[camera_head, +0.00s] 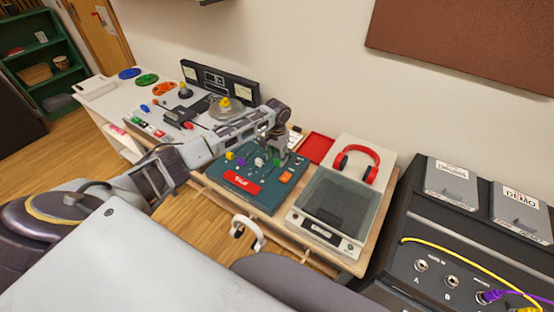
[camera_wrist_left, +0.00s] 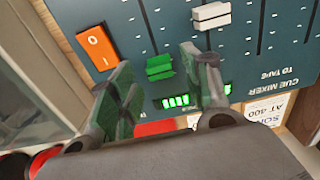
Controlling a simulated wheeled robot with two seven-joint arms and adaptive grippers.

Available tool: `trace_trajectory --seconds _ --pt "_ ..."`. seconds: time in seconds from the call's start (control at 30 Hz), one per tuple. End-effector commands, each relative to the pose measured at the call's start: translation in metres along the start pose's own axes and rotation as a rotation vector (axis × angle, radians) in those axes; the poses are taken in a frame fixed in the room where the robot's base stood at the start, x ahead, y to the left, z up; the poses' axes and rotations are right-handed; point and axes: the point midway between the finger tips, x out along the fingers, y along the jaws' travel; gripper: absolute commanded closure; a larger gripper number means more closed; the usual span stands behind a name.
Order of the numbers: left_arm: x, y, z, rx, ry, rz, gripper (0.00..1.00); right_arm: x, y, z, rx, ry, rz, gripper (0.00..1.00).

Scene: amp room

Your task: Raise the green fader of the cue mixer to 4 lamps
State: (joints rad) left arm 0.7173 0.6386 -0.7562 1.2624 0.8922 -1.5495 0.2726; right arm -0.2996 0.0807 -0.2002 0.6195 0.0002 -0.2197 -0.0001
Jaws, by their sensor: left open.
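The cue mixer (camera_head: 262,203) is a dark teal panel on the desk, with several coloured faders; its printed name shows in the wrist view (camera_wrist_left: 272,85). The green fader (camera_wrist_left: 160,68) lies between the fingers of my left gripper (camera_wrist_left: 156,62), which is open; I see no clear contact. In the head view my left gripper (camera_head: 276,152) is over the mixer's back right part and largely hides the green fader. Several green lamps (camera_wrist_left: 177,101) are lit by the fader's slot; a finger covers part of that row. My right gripper is not in view.
An orange switch (camera_wrist_left: 97,47) and a white fader (camera_wrist_left: 211,15) flank the green one. Right of the mixer stands a clear-lidded device (camera_head: 335,208), with red headphones (camera_head: 371,173) behind. A red tray (camera_head: 317,147) lies behind the mixer. A larger console (camera_head: 165,110) stands left.

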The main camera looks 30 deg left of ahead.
Motion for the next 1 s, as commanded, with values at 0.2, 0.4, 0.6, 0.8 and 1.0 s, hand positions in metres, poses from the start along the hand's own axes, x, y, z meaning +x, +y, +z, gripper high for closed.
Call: trace_trajectory --seconds 0.2,0.4,0.6,0.8,1.0 --pt "-0.032 0.000 -0.001 0.000 0.003 0.000 0.52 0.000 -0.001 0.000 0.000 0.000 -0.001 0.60" --pt "-0.061 -0.001 0.000 -0.001 0.002 -0.001 0.52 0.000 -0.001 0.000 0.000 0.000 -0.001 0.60" --pt "-0.086 -0.001 -0.001 0.000 0.002 -0.001 0.52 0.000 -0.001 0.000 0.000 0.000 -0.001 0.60" --pt "-0.098 -0.001 0.000 0.000 0.001 -0.001 0.52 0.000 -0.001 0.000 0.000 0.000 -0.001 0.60" --pt "-0.100 -0.001 0.000 -0.001 0.000 -0.001 0.52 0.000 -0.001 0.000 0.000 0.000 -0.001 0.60"
